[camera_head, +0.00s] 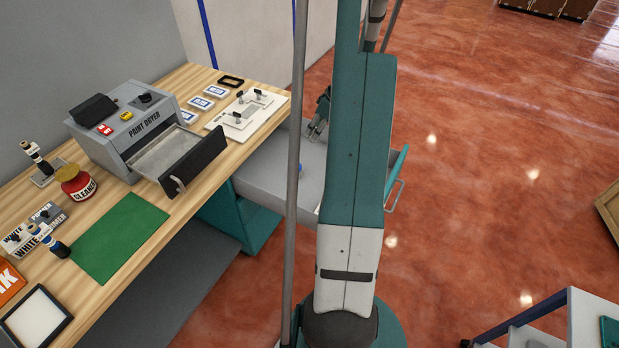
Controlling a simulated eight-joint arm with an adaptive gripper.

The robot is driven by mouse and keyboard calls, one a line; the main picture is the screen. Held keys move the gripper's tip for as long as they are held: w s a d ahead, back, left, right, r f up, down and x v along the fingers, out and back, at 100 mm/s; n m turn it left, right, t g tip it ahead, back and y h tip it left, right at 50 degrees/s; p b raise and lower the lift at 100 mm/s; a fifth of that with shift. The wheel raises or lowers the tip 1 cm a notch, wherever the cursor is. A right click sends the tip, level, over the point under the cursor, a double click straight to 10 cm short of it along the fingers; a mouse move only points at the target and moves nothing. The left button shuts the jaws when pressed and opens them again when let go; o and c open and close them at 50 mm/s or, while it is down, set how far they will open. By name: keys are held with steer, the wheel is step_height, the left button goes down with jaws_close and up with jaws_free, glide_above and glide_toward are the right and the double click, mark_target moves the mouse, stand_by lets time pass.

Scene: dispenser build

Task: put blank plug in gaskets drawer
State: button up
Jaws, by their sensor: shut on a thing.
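My gripper (320,112) shows in part to the left of my teal arm, above the far side of an open grey drawer. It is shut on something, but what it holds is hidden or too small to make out. The open drawer (262,165) is under the right end of the wooden bench. Its teal front with a pull handle (396,190) shows right of my arm. I cannot read a label on it. A small blue thing (301,168) shows in the drawer area, partly behind a grey pole. I cannot tell whether it is the blank plug.
The wooden bench (190,82) carries a paint dryer (140,128) with its tray pulled out, a red cleaner pot (77,184), a green mat (120,237) and a white fixture plate (246,112). My arm covers much of the open drawer. A shelf cart (560,325) stands at lower right.

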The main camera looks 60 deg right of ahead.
steer(key=shift+f+b, duration=0.8)
steer(key=shift+f, duration=2.35)
steer(key=shift+f+b, duration=0.5)
steer(key=shift+f, duration=1.35)
steer(key=shift+f, duration=0.1)
steer(key=o, duration=1.2)
steer(key=p+v, duration=0.2)
steer(key=v, duration=1)
steer(key=shift+p, duration=0.35)
